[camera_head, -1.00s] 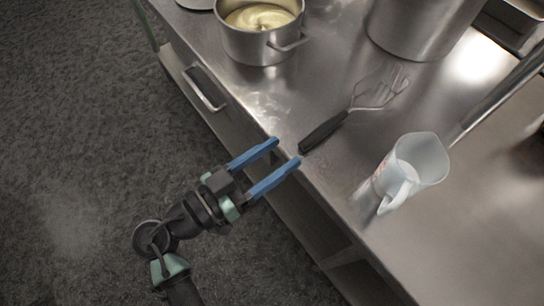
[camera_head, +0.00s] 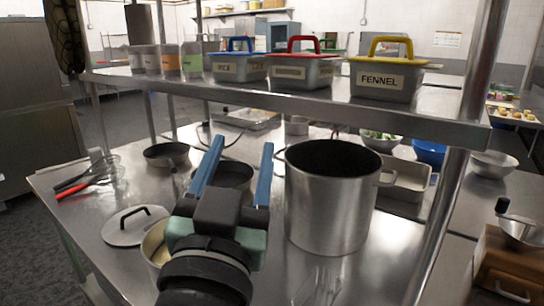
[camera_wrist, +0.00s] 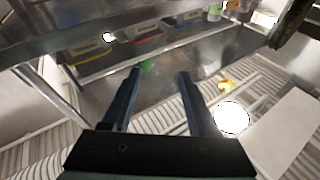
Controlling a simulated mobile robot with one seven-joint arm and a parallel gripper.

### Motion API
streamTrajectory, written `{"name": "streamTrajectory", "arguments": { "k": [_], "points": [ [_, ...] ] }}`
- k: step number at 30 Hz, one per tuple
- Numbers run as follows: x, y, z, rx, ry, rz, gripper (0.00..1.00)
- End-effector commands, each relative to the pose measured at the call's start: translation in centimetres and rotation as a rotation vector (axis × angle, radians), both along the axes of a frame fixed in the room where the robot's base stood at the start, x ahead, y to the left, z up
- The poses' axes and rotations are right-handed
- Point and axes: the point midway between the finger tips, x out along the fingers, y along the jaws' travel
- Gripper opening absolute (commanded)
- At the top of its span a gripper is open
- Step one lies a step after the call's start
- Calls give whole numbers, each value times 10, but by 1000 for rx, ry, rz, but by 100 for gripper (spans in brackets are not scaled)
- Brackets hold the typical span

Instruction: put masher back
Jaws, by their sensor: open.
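My gripper (camera_head: 242,148) is open and empty, its two blue fingers raised over the steel counter in front of the shelf. In the wrist view the open fingers (camera_wrist: 159,78) point toward the shelf, with nothing between them. A wire head that looks like the masher's (camera_head: 320,288) shows faintly on the counter at the bottom edge of the head view, right of my arm and in front of the tall pot. Its handle is out of view. A whisk (camera_head: 84,176) and a red-handled utensil (camera_head: 85,187) lie at the counter's left end.
A tall steel pot (camera_head: 328,205) stands right of my gripper. A smaller pot (camera_head: 157,245) is partly behind my arm, beside a lid (camera_head: 134,226). The shelf (camera_head: 290,98) carries labelled bins, including fennel (camera_head: 385,82). A post (camera_head: 455,200) stands at right.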

Motion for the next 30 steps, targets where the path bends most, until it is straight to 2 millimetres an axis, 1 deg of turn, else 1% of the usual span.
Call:
{"name": "streamTrajectory", "arguments": {
  "k": [1, 2, 3, 6, 7, 9, 12, 20, 23, 26, 30],
  "points": [
    [-17, -14, 44, -21, -121, 6, 59],
    [-28, -19, 64, -39, -181, 12, 59],
    [-42, -24, 88, -62, -255, 16, 59],
    [-74, -33, 129, -110, -397, 19, 59],
    [-82, -34, 137, -121, -428, 19, 59],
    [-94, -36, 149, -140, -477, 18, 59],
    [-101, -37, 156, -150, -504, 18, 59],
    [-100, -36, 155, -150, -501, 21, 59],
    [-100, -36, 163, -150, -500, 21, 59],
    [-100, -36, 180, -149, -499, 21, 59],
    [-99, -36, 214, -149, -499, 21, 59]
  ]
}}
